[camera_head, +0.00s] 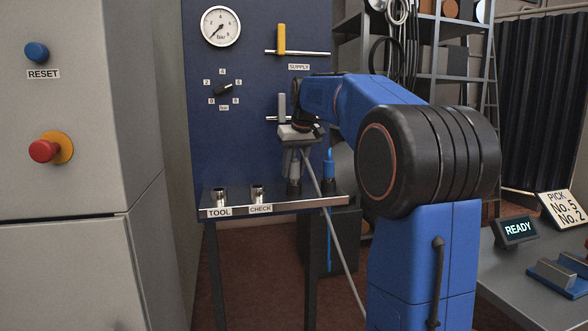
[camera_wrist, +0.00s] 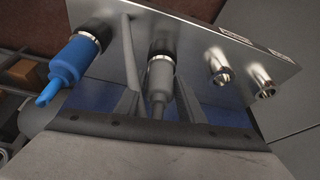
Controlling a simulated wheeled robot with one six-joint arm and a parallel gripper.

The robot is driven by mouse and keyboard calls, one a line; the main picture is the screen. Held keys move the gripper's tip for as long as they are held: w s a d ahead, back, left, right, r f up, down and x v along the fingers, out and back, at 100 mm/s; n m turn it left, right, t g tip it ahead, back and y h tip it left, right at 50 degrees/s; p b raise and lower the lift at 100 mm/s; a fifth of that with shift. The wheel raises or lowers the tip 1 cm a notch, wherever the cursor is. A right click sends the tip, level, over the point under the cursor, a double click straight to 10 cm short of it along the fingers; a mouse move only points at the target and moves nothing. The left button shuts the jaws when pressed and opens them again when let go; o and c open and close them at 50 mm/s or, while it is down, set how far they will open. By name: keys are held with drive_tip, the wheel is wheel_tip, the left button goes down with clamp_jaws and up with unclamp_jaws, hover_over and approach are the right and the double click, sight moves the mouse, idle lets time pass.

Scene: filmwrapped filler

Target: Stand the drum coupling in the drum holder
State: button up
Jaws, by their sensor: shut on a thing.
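The grey coupling (camera_head: 294,170), which I take for the drum coupling, is upright at the shelf, with a grey hose running down from it. My gripper (camera_head: 297,150) is above the shelf and shut on this coupling near its top. In the wrist view the grey coupling (camera_wrist: 160,78) lies between the two fingers, and its far end meets a black collar (camera_wrist: 161,48) on the shelf. I take this collar for the drum holder; it also shows in the head view (camera_head: 294,188). The coupling looks in line with the collar. How deep it sits is hidden.
A blue coupling (camera_head: 329,172) stands in a neighbouring black collar at the right. Metal spigots marked TOOL (camera_head: 219,196) and CHECK (camera_head: 258,193) stand to the left on the shelf (camera_head: 300,205). The blue panel (camera_head: 235,130) with gauge and valves rises behind.

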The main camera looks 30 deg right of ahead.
drive_tip(key=shift+f, duration=0.35)
idle(0.6)
drive_tip(key=o, duration=1.2)
drive_tip(key=v, duration=1.7)
drive_tip(key=shift+r, duration=0.25)
drive_tip(key=s+a+f, duration=1.2)
drive_tip(key=s+f, duration=0.3)
drive_tip(key=f, duration=0.1)
drive_tip(key=shift+n+y, duration=0.3)
drive_tip(key=shift+n, duration=0.4)
drive_tip(key=s+a+f, duration=0.2)
drive_tip(key=s+f, duration=0.4)
drive_tip(key=f, duration=0.2)
drive_tip(key=s+a+f, duration=0.1)
drive_tip(key=s+f, duration=0.5)
drive_tip(key=f, duration=0.3)
drive_tip(key=s+a+f, duration=0.2)
drive_tip(key=s+f, duration=0.4)
drive_tip(key=f, duration=0.2)
drive_tip(key=shift+s+a+f, duration=0.15)
drive_tip(key=shift+a, duration=0.2)
